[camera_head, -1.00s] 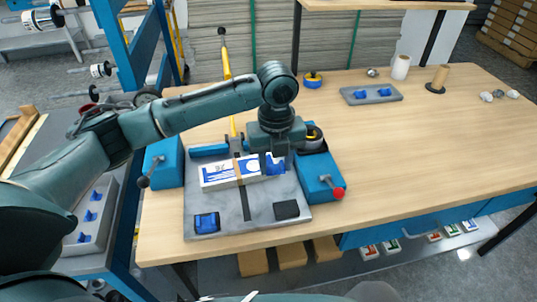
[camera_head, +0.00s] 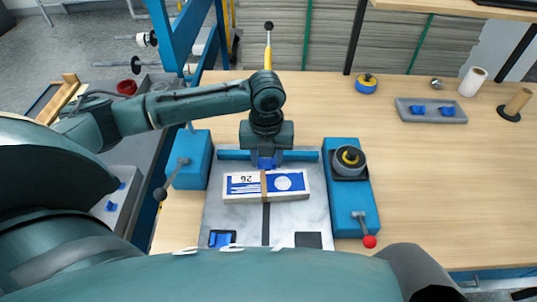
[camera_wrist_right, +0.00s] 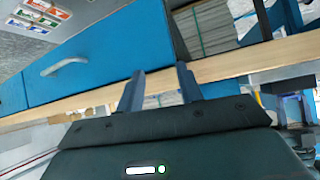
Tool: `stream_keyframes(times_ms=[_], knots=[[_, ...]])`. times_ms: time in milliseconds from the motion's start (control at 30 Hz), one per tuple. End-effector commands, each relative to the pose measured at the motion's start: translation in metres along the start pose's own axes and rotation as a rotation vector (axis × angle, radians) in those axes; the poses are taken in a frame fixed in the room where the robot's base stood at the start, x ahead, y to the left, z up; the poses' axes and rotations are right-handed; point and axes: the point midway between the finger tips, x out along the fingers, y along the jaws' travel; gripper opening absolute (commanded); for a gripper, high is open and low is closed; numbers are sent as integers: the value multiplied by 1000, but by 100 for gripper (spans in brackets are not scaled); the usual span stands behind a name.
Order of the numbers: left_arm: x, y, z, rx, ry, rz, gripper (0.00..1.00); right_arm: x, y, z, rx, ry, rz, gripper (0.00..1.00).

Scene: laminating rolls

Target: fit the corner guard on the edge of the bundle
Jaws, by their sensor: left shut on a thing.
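The bundle (camera_head: 290,184), a white and blue block with a brown strap (camera_head: 264,186) around its middle, lies on the grey plate of the strapping station (camera_head: 225,216). My left gripper (camera_head: 266,160) points down at the bundle's far long edge, in line with the strap. It is shut on a small blue corner guard (camera_head: 266,164), partly hidden by the fingers. The guard is at or just over that edge; I cannot tell if it touches. My right gripper (camera_wrist_right: 160,88) shows in the right wrist view, fingers apart and empty, away from the bundle.
Blue blocks with levers flank the plate; the right one (camera_head: 352,205) has a red knob and a dark round spool (camera_head: 349,160). A grey tray (camera_head: 432,119) with blue pieces and several rolls stand at the back right. The table's right side is clear.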

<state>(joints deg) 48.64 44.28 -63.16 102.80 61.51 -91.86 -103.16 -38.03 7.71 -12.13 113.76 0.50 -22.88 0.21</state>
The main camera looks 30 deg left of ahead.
Motion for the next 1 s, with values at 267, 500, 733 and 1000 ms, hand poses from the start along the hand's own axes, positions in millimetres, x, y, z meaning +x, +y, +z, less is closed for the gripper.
stream_keyframes(times_ms=[267,500,733,1000], knots=[[25,0,-1,-1,-1,-1,30,10,-6,2,-18,50,-24,36],[40,0,-2,-1,-1,0,30,15,-16,-1,-32,90,-54,36],[36,0,-5,-1,1,1,30,6,-13,-12,-33,85,-47,36],[37,0,-5,0,1,0,48,9,-12,-4,-28,70,-42,36]])
